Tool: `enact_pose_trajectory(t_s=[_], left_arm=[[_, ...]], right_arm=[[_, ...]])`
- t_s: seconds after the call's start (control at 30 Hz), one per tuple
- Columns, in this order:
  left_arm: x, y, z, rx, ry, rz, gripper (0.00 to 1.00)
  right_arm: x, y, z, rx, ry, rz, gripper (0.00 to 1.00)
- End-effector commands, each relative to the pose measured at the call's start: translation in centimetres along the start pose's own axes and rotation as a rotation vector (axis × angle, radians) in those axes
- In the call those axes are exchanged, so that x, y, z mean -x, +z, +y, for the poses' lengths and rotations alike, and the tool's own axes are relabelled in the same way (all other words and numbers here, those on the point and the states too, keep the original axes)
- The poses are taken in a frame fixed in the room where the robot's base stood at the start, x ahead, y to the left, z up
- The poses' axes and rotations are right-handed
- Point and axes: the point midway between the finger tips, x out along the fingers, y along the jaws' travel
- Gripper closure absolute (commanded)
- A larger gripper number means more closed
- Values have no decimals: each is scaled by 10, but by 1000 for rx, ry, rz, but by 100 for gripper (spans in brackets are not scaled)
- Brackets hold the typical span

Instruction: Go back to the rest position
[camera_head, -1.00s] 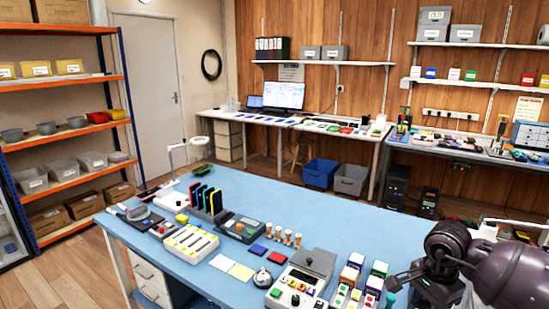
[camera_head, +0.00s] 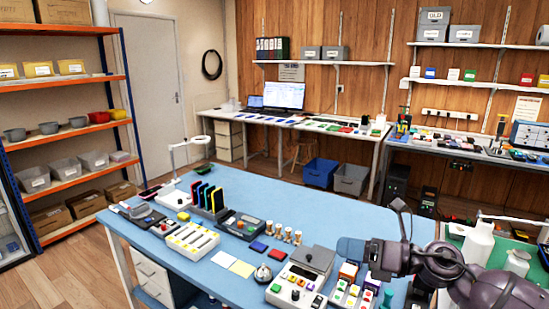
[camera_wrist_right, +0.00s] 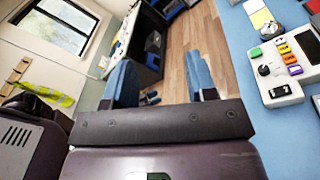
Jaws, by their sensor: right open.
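My right arm comes in from the lower right of the head view. My left gripper is not in the head view.
A white button box (camera_head: 297,284) and small colored boxes (camera_head: 352,292) stand close below my right gripper. A phone rack (camera_head: 208,200), a lamp (camera_head: 190,150) and small devices stand farther left. The table's back middle is clear.

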Motion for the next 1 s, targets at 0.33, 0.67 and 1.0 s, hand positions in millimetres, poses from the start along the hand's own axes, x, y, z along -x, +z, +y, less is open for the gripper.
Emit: enact_pose_trajectory(t_s=[0.33, 0.67, 1.0], left_arm=[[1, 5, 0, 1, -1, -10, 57], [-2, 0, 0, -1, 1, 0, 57], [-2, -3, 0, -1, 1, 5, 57]], right_arm=[[47, -23, -54, -1111, 42, -726, 48], [118, -174, -108, -1968, -40, -1244, 48], [178, -321, -84, -2286, -106, -1572, 48]])
